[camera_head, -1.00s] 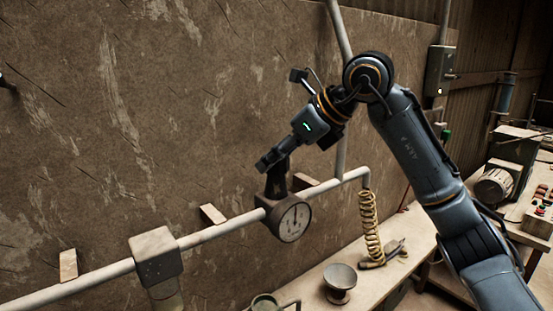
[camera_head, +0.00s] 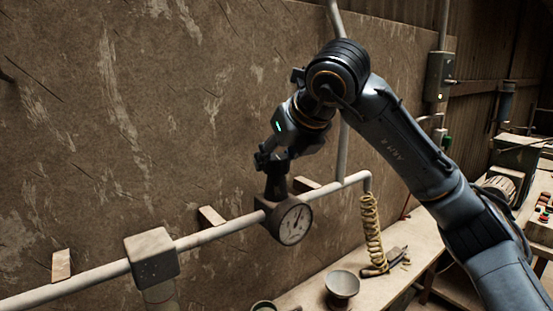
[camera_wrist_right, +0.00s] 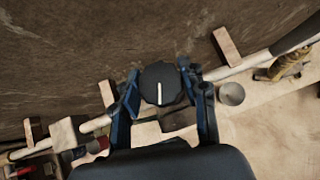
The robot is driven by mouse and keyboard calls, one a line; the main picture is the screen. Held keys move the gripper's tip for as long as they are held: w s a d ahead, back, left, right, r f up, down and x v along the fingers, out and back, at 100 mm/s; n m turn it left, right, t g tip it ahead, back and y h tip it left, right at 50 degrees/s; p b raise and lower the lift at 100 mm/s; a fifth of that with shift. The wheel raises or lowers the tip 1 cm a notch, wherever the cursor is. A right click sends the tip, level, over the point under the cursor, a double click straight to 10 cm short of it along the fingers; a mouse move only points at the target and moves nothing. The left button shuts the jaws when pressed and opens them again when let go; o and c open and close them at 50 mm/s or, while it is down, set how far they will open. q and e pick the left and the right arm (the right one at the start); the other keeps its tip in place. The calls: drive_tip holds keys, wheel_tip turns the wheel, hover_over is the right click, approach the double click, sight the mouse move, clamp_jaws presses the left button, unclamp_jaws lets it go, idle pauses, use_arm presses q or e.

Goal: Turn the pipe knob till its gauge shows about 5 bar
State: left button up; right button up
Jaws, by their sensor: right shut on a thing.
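The pipe knob (camera_wrist_right: 158,78) is black and round, with a white mark, in the right wrist view. My right gripper (camera_wrist_right: 160,86) has one finger on each side of it and is shut on it. In the head view the gripper (camera_head: 272,163) comes down from above onto the dark knob stem (camera_head: 276,186), and its fingers partly hide the knob. The gauge (camera_head: 295,224) has a pale round face just below, on the pipe. Its needle points up and slightly right; the numbers are too small to read. My left gripper is not in view.
The white pipe (camera_head: 222,230) runs along the scratched wall, with a square box (camera_head: 152,256) on it left of the gauge. A coiled yellow hose (camera_head: 372,225) hangs at the right. Below, a bench (camera_head: 318,288) bears a grey bowl (camera_head: 342,284).

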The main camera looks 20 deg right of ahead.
idle(0.3)
drive_tip(key=o, duration=1.2)
drive_tip(key=shift+c, duration=0.2)
drive_tip(key=v, duration=1.2)
